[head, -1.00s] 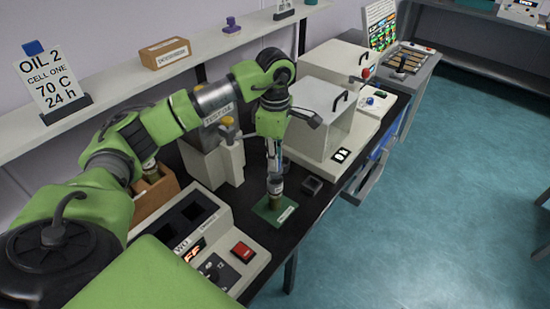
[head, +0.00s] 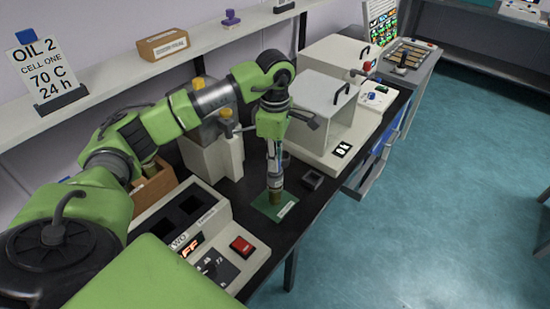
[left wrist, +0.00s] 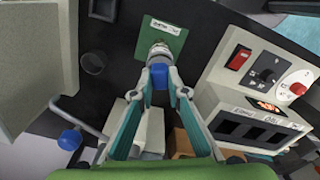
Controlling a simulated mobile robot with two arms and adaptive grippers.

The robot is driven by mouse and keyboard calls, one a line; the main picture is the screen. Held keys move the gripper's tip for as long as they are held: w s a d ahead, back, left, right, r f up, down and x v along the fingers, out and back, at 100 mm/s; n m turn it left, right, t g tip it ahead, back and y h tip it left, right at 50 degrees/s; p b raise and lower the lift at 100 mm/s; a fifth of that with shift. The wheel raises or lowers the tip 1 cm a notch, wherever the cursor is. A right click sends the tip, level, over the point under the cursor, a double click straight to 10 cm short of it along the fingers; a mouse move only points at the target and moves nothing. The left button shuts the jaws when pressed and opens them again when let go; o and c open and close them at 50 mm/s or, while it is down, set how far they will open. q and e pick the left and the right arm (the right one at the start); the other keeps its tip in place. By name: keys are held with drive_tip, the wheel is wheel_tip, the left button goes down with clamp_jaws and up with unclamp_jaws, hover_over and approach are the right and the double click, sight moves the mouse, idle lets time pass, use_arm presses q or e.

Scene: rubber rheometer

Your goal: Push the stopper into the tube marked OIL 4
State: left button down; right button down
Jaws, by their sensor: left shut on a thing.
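My left gripper (head: 274,168) points straight down over a small green mat (head: 262,207) on the black bench. In the left wrist view its fingertips (left wrist: 160,90) are shut on a blue stopper (left wrist: 158,76). Directly beyond the stopper, in line with it, a tube (left wrist: 160,50) with a pale upper end stands on the green mat (left wrist: 180,38). Its brownish lower part (head: 275,197) shows under the gripper in the head view. I cannot read a mark on the tube, nor tell how deep the stopper sits in it. My right gripper is not in view.
A control box with a red switch (head: 242,246) stands in front and left of the mat. A small dark cup (head: 312,180) stands to its right. A white open-fronted cabinet (head: 325,112) is behind right. A sign reading OIL 2 (head: 43,68) stands on the shelf.

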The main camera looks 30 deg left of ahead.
use_arm(q)
drive_tip(key=shift+f, duration=0.25)
drive_tip(key=c, duration=1.9)
unclamp_jaws()
drive_tip(key=shift+r, duration=0.1)
drive_tip(key=shift+r+p, duration=1.75)
drive_tip(key=shift+r, duration=1.2)
drive_tip(key=shift+f, duration=0.1)
